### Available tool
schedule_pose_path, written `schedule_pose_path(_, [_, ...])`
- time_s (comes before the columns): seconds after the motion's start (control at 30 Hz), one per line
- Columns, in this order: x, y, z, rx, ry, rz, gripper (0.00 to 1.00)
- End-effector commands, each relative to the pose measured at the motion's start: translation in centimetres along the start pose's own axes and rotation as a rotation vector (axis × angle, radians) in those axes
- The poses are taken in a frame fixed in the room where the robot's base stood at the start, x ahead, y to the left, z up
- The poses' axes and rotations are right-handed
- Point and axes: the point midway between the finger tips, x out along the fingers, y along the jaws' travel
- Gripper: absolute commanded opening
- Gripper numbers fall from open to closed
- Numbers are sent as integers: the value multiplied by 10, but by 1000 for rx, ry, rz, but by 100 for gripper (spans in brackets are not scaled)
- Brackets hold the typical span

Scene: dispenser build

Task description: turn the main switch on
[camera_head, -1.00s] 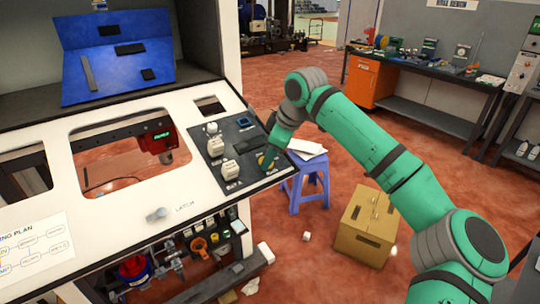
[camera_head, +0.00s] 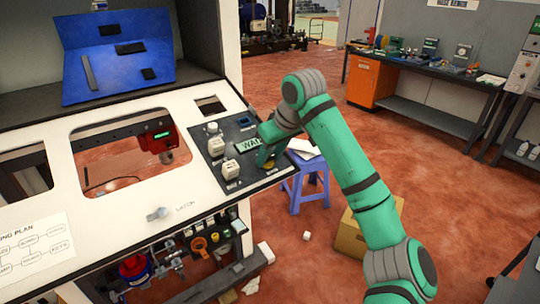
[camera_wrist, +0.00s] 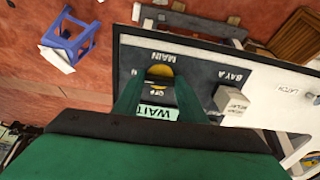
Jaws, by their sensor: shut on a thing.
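The main switch shows in the wrist view as a yellow disc (camera_wrist: 160,72) beside the printed word MAIN, with an OFF label near it. In the head view only a small yellow part of it (camera_head: 268,163) shows below my gripper (camera_head: 267,154). My gripper's green fingers (camera_wrist: 158,98) stand on both sides of the switch and are shut on it; the gripped part is mostly hidden. A lit display (camera_head: 248,145) next to the switch reads WAIT, and it also shows between the fingers in the wrist view (camera_wrist: 157,112).
White knobs, one (camera_head: 230,168) lettered in the wrist view, sit left of the switch on the dark control panel (camera_head: 240,180). A blue stool (camera_head: 310,185) and a cardboard box (camera_head: 352,240) stand on the floor to the right. A latch knob (camera_head: 158,213) is on the white front.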

Motion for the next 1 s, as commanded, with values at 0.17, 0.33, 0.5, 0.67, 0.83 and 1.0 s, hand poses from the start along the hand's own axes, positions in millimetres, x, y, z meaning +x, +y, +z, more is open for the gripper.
schedule_pose_path(0.17, [0,0,2,43,-5,3,15])
schedule_pose_path(0.33, [0,0,2,56,-5,4,15])
schedule_pose_path(0.5, [0,0,2,57,-5,4,15])
schedule_pose_path(0.67, [0,0,2,57,-5,4,45])
schedule_pose_path(0.83, [0,0,1,56,-3,4,56])
schedule_pose_path(1.0, [0,0,1,55,-2,4,56])
